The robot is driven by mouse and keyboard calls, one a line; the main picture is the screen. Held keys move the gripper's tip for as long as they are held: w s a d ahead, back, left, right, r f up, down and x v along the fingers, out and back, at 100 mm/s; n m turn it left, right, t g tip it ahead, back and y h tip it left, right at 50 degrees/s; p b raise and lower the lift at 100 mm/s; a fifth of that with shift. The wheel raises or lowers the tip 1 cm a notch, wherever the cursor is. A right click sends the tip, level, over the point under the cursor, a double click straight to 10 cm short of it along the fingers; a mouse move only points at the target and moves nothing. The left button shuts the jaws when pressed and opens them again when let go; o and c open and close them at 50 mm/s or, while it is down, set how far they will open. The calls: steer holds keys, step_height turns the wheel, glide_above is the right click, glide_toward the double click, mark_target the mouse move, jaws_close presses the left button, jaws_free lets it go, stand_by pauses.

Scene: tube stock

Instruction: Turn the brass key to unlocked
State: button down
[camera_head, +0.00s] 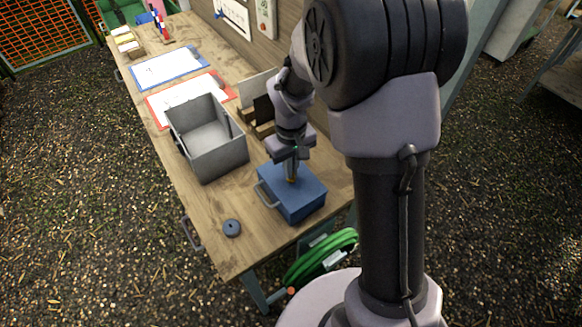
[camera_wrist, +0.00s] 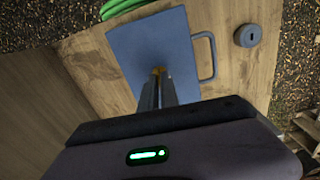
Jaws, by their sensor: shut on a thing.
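A blue metal box (camera_head: 305,198) with a grey side handle (camera_head: 267,195) sits near the front end of the wooden bench. The brass key (camera_head: 291,180) shows as a small golden spot on top of the box. In the wrist view the key (camera_wrist: 158,70) shows between my fingertips, and most of it is hidden by them. My gripper (camera_head: 291,173) points down over the box top and is shut on the key. The wrist view also shows my gripper (camera_wrist: 159,78) and the box lid (camera_wrist: 150,40). I cannot tell the key's angle or any lock markings.
A dark round puck with a slot (camera_head: 232,228) lies on the bench left of the box. An open grey bin (camera_head: 225,158) stands behind it. Red (camera_head: 160,118) and blue (camera_head: 145,80) clipboards lie farther back. A green hose (camera_head: 320,255) hangs beside the bench.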

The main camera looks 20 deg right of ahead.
steer(key=m+b, duration=0.1)
steer(key=m, duration=0.4)
steer(key=m+b, duration=0.1)
steer(key=m, duration=0.4)
steer(key=shift+m, duration=0.3)
steer(key=m+b, duration=0.1)
steer(key=m, duration=0.3)
steer(key=shift+b, duration=0.4)
steer(key=shift+m+b, duration=0.35)
steer(key=shift+m, duration=0.85)
steer(key=c, duration=1.6)
jaws_free()
